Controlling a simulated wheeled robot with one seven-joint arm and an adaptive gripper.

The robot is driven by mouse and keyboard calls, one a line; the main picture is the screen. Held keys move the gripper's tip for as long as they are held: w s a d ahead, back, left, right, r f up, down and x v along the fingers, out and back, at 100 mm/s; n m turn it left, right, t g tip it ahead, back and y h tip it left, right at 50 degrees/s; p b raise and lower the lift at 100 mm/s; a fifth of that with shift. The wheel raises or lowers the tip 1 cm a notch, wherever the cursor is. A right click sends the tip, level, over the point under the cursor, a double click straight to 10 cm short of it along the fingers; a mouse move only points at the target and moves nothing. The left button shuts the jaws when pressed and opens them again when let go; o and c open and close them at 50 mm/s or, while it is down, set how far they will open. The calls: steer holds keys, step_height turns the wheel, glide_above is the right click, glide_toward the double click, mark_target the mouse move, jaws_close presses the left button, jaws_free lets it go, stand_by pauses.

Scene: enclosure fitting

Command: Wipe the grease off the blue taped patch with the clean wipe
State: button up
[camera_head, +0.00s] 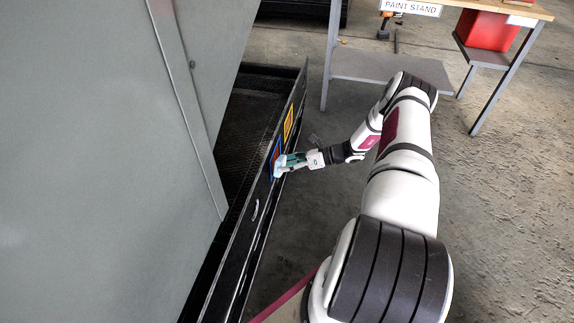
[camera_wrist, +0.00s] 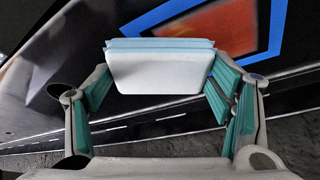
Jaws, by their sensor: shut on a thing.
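My gripper (camera_head: 283,164) is shut on a pad-like wipe, white with light-blue layers along its far edge (camera_wrist: 160,68). Its teal fingers hold the wipe from both sides in the wrist view. The blue taped patch (camera_wrist: 262,45) is on the dark panel just beyond the wipe. Its blue tape frames an orange-red area (camera_wrist: 205,35) with darker, smudgy parts. The wipe covers part of the view near the lower left of the frame. In the head view, the patch (camera_head: 275,150) is partly hidden by my gripper. I cannot tell whether the wipe touches the panel.
A yellow taped patch (camera_head: 288,122) is farther along the same long dark panel (camera_head: 262,190). A pale handle (camera_head: 255,210) is nearer. A large grey cabinet (camera_head: 100,160) stands left. The paint stand (camera_head: 385,68) with a red bin (camera_head: 487,30) is at the back right. Concrete floor lies between.

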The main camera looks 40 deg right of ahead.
mark_target(286, 156)
steer(key=shift+w+a, duration=0.65)
steer(key=shift+w, duration=0.15)
stand_by(0.4)
steer(key=shift+w+d+f+b, duration=0.2)
steer(key=shift+w+d+b, duration=0.3)
steer(key=shift+d+b, duration=0.55)
steer(key=shift+w+d+r+b, duration=0.15)
steer(key=shift+w+d+b, duration=0.4)
steer(key=shift+w, duration=0.05)
steer(key=shift+w, duration=0.15)
steer(key=shift+a, duration=0.15)
steer(key=shift+s+a+r+p, duration=0.2)
steer(key=shift+s+a+p, duration=0.4)
steer(key=shift+a+p, duration=0.25)
steer(key=shift+o, duration=0.2)
steer(key=shift+s+a+f+p, duration=0.1)
steer(key=shift+s+a+p, duration=0.2)
steer(key=shift+a, duration=0.15)
steer(key=shift+s+a+p, duration=0.15)
steer(key=shift+a+p, duration=0.15)
steer(key=shift+a, duration=0.15)
